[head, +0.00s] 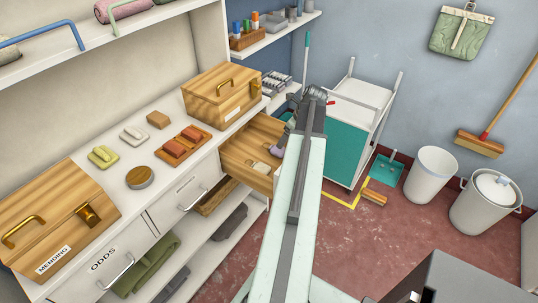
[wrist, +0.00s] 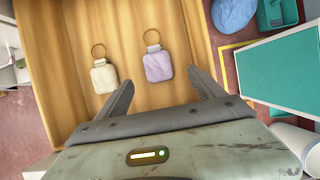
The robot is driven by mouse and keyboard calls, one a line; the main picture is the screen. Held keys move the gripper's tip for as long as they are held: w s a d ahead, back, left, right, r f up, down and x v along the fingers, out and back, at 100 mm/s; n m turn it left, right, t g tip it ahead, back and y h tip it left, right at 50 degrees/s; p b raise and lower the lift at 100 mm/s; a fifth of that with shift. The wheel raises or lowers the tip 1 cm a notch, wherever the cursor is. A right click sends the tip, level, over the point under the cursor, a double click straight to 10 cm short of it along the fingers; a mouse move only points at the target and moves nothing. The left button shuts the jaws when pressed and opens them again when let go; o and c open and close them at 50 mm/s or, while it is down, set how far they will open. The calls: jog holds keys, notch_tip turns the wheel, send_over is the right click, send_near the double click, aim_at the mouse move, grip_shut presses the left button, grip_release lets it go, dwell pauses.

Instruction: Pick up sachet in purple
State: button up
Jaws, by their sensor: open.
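The purple sachet (wrist: 157,66) lies in an open wooden drawer (wrist: 140,20), a ring at its top end. A cream sachet (wrist: 104,76) with a similar ring lies to its left, apart from it. My gripper (wrist: 160,78) is open and empty, its two fingers on either side of the purple sachet's lower end in the wrist view. I cannot tell how high the fingers are above the drawer floor. In the head view, the purple sachet (head: 277,150) shows beside my arm, which partly hides the drawer (head: 237,145).
The drawer's walls surround the sachets. A wooden box (head: 222,92) stands on the counter above. A white cart with a teal side (head: 345,150) stands right of the drawer.

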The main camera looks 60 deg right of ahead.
aim_at(284, 150)
jog(key=shift+b+x, duration=1.3)
jog(key=shift+x, duration=0.35)
jog(key=shift+w+r, duration=0.1)
jog(key=shift+w, duration=0.05)
jog(key=b+x, duration=0.4)
jog(key=x, duration=0.1)
jog(key=shift+w+a+b, duration=0.15)
jog(key=shift+a+b, duration=0.05)
jog(key=shift+b, duration=0.15)
jog(key=c, duration=1.4)
notch_tip(284, 150, up, 10)
jog(key=p, duration=1)
jog(key=shift+r, duration=0.15)
jog(key=shift+c, duration=0.2)
